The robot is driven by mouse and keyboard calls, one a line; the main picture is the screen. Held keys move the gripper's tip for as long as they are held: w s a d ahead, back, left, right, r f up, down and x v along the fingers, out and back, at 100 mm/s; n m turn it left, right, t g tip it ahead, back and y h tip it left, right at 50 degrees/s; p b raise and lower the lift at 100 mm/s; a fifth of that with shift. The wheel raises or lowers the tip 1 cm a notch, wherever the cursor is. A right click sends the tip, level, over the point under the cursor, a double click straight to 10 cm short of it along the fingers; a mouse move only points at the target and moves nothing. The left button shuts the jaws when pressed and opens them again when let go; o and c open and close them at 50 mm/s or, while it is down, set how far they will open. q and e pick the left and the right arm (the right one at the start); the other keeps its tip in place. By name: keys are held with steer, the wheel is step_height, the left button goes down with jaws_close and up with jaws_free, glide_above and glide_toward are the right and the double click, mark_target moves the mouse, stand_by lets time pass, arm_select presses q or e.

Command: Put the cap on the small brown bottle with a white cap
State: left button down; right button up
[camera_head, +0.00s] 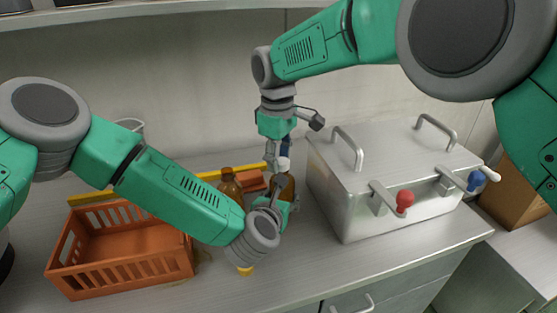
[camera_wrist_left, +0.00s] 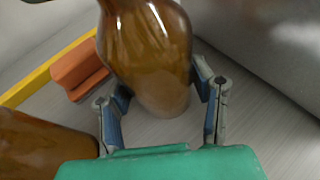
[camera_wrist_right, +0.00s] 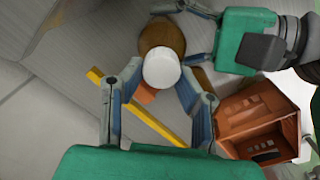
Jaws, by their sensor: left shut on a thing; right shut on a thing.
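The small brown bottle (camera_head: 289,187) stands on the counter left of the metal box, partly hidden by my left gripper (camera_head: 277,198). My left gripper is shut on its body; in the left wrist view the bottle (camera_wrist_left: 150,55) fills the space between the fingers. My right gripper (camera_head: 277,160) points down above it, shut on the white cap (camera_head: 284,164). In the right wrist view the cap (camera_wrist_right: 162,69) sits between the fingertips, over part of the brown bottle (camera_wrist_right: 160,36). I cannot tell whether the cap touches the bottle's neck.
Another brown bottle (camera_head: 229,187) stands close on the left, with an orange block (camera_head: 251,181) and a yellow strip (camera_head: 205,175) behind. An orange crate (camera_head: 120,270) is at left. A metal box (camera_head: 352,205) with handles and knobs stands at right.

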steer(key=shift+a, duration=0.15)
steer(key=o, duration=0.6)
steer(key=shift+o, duration=0.6)
steer(key=shift+r, duration=2.3)
steer(key=shift+c, duration=0.4)
